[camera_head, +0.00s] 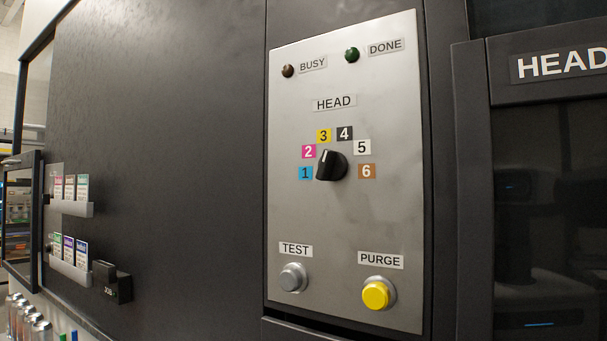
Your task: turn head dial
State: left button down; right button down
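The head dial (331,166) is a black pointer knob on a silver control panel (390,220), under a label that reads HEAD. Coloured number labels from 1 to 6 sit in an arc around it. The dial's white mark is near its top and leans slightly left, toward the yellow 3 label (324,136). Neither of my grippers shows in this view, and nothing touches the dial.
Below the dial are a grey TEST button (292,278) and a yellow PURGE button (377,294). BUSY (288,71) and DONE (352,55) lamps look dark. Card holders (72,208) and a small black box (112,283) stick out at left. Space before the panel is clear.

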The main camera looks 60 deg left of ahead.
aim_at(333, 166)
jog(key=u, duration=1.8)
jog(key=k+l, duration=0.15)
jog(key=l, duration=0.15)
jog(key=k+l, duration=0.15)
jog(key=l, duration=0.15)
